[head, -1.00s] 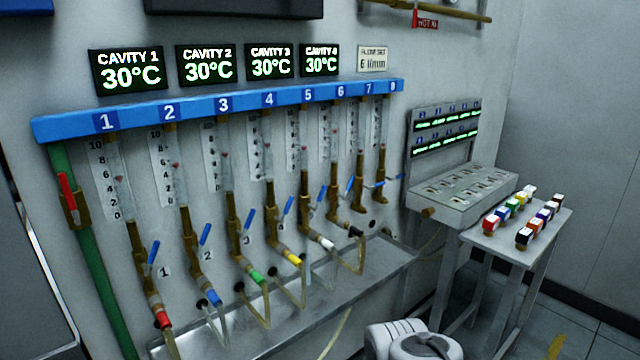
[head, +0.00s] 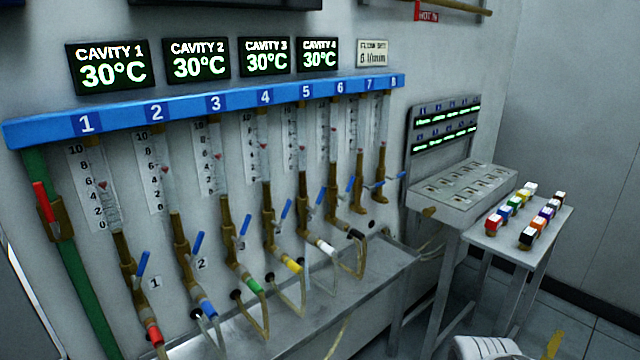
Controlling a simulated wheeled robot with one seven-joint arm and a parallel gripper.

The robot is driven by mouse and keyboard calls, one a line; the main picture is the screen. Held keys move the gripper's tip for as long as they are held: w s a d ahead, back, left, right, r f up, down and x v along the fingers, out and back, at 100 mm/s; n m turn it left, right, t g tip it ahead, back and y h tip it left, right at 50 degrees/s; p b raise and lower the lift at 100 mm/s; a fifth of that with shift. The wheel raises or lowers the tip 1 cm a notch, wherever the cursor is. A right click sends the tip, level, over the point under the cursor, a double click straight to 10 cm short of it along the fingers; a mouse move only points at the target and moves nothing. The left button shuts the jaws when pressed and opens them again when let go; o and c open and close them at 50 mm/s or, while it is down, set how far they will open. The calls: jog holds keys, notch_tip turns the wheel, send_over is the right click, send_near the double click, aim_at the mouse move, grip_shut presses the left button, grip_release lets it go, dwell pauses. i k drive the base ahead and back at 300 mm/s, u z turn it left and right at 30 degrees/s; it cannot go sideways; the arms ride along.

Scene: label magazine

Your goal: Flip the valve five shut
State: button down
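Valve five's blue lever (head: 321,192) stands up and tilts to the right beside its brass body (head: 303,207), under the number 5 on the blue manifold (head: 240,104). Its lean resembles that of the levers of valve four (head: 286,209) and valve six (head: 350,184). A white-collared hose fitting (head: 326,248) sits below and to its right. The red float in tube five (head: 302,150) shows partway up. My gripper's fingers are not in view; only a white part, probably of my arm, shows at the bottom edge, well away from the valves.
A metal trough (head: 375,275) runs beneath the valves, with looping hoses above it. To the right are a sloped panel (head: 462,188) and a small table (head: 515,243) with several coloured blocks. A red lever (head: 43,203) is on the green pipe at the left.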

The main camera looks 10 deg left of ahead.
aim_at(319, 198)
jog(key=i, duration=0.75)
jog(key=u, duration=2.5)
